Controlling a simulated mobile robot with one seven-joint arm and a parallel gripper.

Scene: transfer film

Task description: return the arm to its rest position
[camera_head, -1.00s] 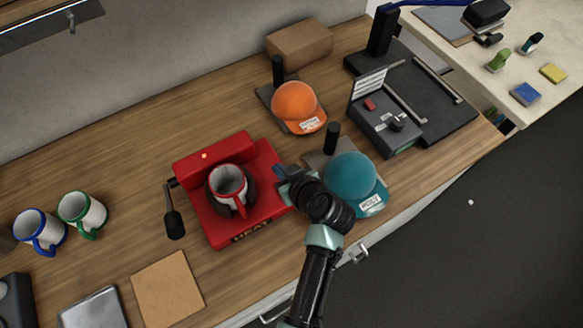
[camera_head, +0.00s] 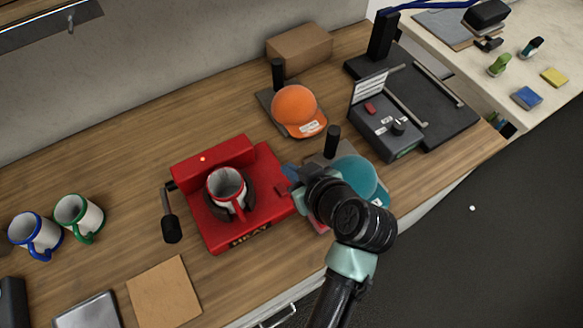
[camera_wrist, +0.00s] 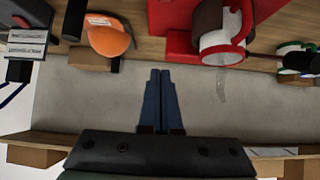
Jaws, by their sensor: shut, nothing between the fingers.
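My gripper (camera_head: 290,178) is at the right side of the red mug press, in front of the teal cap (camera_head: 356,175) in the head view. In the wrist view its two blue fingers (camera_wrist: 160,76) are together with nothing between them. My arm runs from the lower middle of the head view up to the gripper and hides part of the teal cap. The red press (camera_head: 213,153) holds a white mug with a red handle (camera_head: 228,184); both also show at the top right of the wrist view.
An orange cap (camera_head: 296,106) on a stand and a cardboard box (camera_head: 299,46) are behind. A control box (camera_head: 388,130) and a flat black press (camera_head: 432,108) stand right. Blue-handled (camera_head: 35,234) and green-handled (camera_head: 79,215) mugs stand left. Dark floor lies open at lower right.

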